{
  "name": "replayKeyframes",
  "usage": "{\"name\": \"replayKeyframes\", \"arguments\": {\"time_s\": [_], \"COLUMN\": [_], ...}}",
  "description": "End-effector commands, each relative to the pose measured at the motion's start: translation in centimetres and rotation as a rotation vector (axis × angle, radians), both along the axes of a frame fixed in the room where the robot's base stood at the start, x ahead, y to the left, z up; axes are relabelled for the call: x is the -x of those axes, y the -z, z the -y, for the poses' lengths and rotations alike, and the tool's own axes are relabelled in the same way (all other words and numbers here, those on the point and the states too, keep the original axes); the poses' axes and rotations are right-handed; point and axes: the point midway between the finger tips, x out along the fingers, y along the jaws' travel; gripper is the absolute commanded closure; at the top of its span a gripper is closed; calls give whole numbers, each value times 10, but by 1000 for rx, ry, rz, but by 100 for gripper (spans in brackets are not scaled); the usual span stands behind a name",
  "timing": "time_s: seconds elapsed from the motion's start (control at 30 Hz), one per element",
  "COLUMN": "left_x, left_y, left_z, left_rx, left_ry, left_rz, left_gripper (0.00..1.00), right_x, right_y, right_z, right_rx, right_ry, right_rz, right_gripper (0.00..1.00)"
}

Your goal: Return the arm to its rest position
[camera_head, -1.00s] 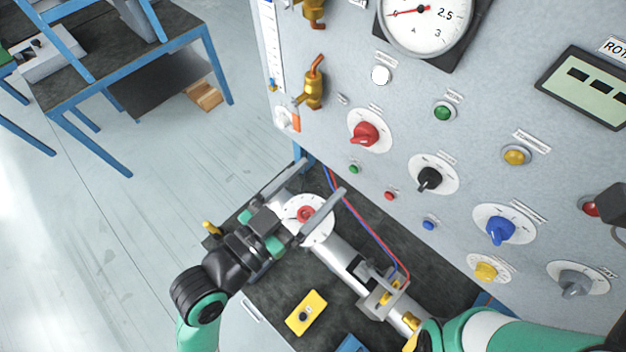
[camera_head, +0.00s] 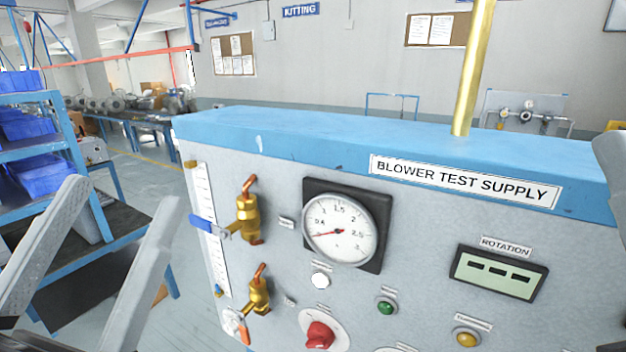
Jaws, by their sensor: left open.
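My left gripper (camera_head: 123,200) is at the lower left of the head view. Its two long grey fingers point upward and stand well apart, with nothing between them. It is open and empty, in front of and to the left of the test panel (camera_head: 290,185). The rest of the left arm is out of the picture. At the right edge a grey piece, probably a finger of my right gripper (camera_head: 611,165), is cut off by the frame. I cannot tell whether that gripper is open.
The panel carries a round gauge (camera_head: 340,229), brass valves (camera_head: 248,218), a red knob (camera_head: 319,335) and a rotation display (camera_head: 497,272). A brass pipe (camera_head: 474,70) rises from its blue top. A blue shelf with bins (camera_head: 42,165) stands behind the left gripper.

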Motion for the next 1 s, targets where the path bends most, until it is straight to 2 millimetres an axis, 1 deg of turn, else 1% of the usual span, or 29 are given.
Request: {"name": "replayKeyframes", "arguments": {"time_s": [0.03, 0.07, 0.1, 0.13, 0.17, 0.2, 0.27, 0.4, 0.5, 0.57, 0.63, 1.0], "left_x": [15, 23, 33, 32, 31, 30, 30, 29, 29, 29, 29, 29], "left_y": [-28, -42, -53, -54, -82, -99, -121, -174, -205, -216, -223, -219], "left_z": [-11, -19, -33, -38, -36, -36, -35, -35, -35, -35, -35, -35], "left_rx": [31, 57, 118, 174, 165, 162, 160, 159, 158, 158, 158, 158], "left_ry": [-30, -49, -77, -55, -55, -54, -54, -54, -54, -54, -54, -54], "left_rz": [70, 106, 142, 130, 127, 124, 124, 122, 121, 121, 120, 120], "left_gripper": [13, 13, 13, 13, 13, 13, 13, 13, 13, 13, 13, 13], "right_x": [0, 0, 0, 0, -1, 0, 1, 0, 0, 0, 0, 0], "right_y": [0, 0, 0, -3, -32, -50, -73, -127, -158, -169, -176, -172], "right_z": [0, 0, 0, 0, 0, 0, 0, 0, 0, 0, 0, 0], "right_rx": [0, 0, 0, 0, 0, 0, 0, 0, 0, 0, 0, 0], "right_ry": [0, 0, 0, 0, 0, 0, 0, 0, 0, 0, 0, 0], "right_rz": [0, 0, 0, -1, -3, -1, 2, 1, 1, 1, 0, -1], "right_gripper": [100, 100, 100, 100, 100, 100, 100, 100, 100, 100, 100, 100]}}
